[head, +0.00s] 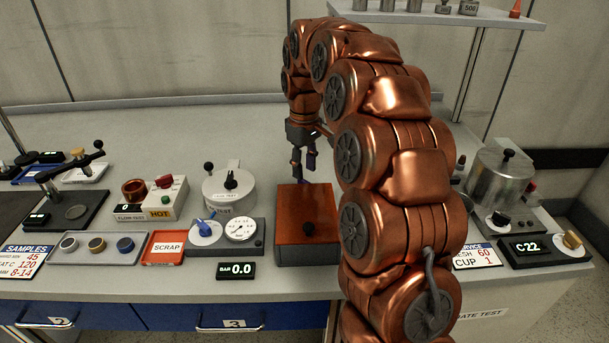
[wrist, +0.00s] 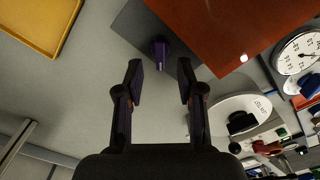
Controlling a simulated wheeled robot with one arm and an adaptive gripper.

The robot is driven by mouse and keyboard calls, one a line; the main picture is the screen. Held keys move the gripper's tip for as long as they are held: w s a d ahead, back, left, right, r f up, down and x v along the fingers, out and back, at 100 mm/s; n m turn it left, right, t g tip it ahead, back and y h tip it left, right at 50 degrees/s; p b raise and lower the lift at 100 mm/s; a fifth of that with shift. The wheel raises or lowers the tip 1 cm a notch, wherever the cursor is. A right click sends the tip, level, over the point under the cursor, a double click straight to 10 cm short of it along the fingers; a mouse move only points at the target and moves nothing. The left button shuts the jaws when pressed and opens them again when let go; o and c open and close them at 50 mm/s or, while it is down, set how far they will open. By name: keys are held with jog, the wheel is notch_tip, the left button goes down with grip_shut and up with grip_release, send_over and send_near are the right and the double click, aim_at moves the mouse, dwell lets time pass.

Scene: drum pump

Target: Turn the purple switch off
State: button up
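The purple switch (wrist: 160,52) shows in the wrist view as a small knob on a dark grey plate (wrist: 130,25) beside a red-brown box (wrist: 235,25). In the head view the switch is not clearly visible, behind the box (head: 292,212). My gripper (head: 304,168) is above the far side of that box, pointing down. In the wrist view its two fingers (wrist: 160,80) are apart with nothing between them. The switch lies ahead of the fingertips, roughly midway between them, and does not appear to be touched. Which way its lever is set cannot be told.
A white round pot (head: 229,190) and a blue-knobbed gauge panel (head: 224,236) stand left of the box. A yellow tray (wrist: 32,22) lies on the bench's other side in the wrist view. A raised shelf (head: 440,15) is behind my arm. Bare bench lies behind the box.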

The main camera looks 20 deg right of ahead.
aim_at(305, 180)
notch_tip(305, 180, up, 8)
jog(key=shift+r, duration=0.15)
dwell(0.3)
dwell(0.5)
jog(key=s+a+r+m+p, duration=0.1)
jog(key=s+a+p, duration=0.5)
jog(key=s, duration=1)
jog(key=s+a+f+m+g+p, duration=0.1)
jog(key=s+a+f, duration=0.1)
jog(key=s, duration=0.8)
jog(key=s+a+f+m+p, duration=0.1)
jog(key=s+a+f+m, duration=0.1)
jog(key=s, duration=0.9)
jog(key=shift+s+a+f+m+g, duration=0.3)
jog(key=shift+a+f+g, duration=0.15)
jog(key=shift+f, duration=0.3)
